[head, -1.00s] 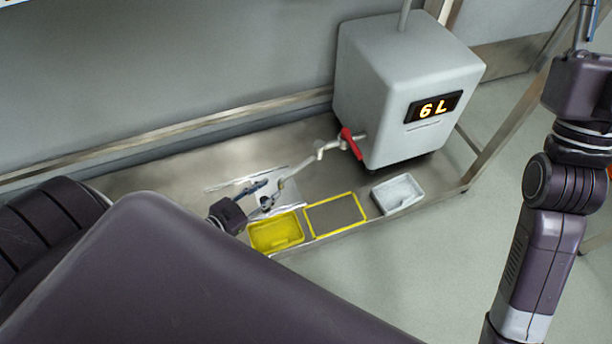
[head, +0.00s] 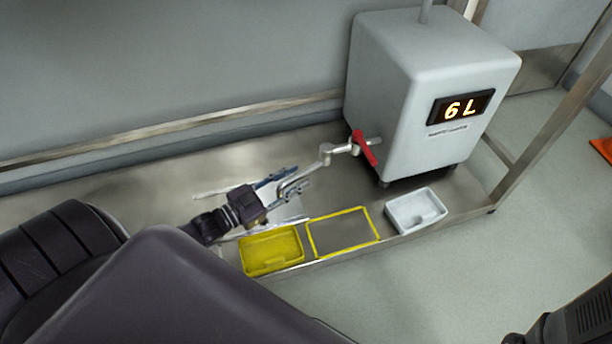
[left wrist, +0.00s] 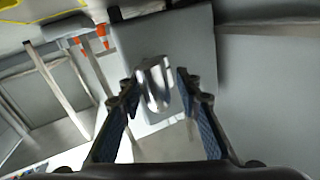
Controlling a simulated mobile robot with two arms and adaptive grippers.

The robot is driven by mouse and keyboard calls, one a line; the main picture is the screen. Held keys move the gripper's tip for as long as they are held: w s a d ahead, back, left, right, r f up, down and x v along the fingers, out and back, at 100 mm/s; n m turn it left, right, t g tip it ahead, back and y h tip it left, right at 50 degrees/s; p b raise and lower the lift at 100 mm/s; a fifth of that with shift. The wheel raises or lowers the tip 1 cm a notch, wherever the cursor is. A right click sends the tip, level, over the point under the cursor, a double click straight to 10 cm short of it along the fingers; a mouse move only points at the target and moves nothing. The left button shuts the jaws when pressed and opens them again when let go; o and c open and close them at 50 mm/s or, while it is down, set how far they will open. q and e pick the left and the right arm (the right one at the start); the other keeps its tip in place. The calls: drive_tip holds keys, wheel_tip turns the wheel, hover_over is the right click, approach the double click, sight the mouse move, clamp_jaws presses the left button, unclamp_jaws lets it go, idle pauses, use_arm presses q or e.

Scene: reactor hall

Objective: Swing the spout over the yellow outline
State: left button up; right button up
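The metal spout (head: 312,170) runs from the grey tank, bends at a joint, and its free end lies to the left, up and left of the yellow outline (head: 310,236). The outline is a square frame on the steel bench. My left gripper (head: 283,186) is at the spout's free end. In the left wrist view the shiny spout (left wrist: 155,84) stands between the fingers of the left gripper (left wrist: 158,90), which are apart with small gaps beside it. My right gripper is not in view.
The grey tank (head: 430,95) reads 6 L and has a red tap handle (head: 364,148). A yellow tray (head: 270,268) sits left of the outline and a white tray (head: 416,230) right of it. A wall closes the back of the bench.

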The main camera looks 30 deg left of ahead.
sight(321, 163)
use_arm(q)
drive_tip(key=b+x, duration=0.1)
drive_tip(key=x, duration=0.1)
drive_tip(key=shift+w+d+f, duration=0.1)
drive_tip(key=shift+w+f, duration=0.05)
drive_tip(key=shift+w, duration=0.2)
drive_tip(key=shift+w+d, duration=0.25)
drive_tip(key=shift+w, duration=0.35)
clamp_jaws()
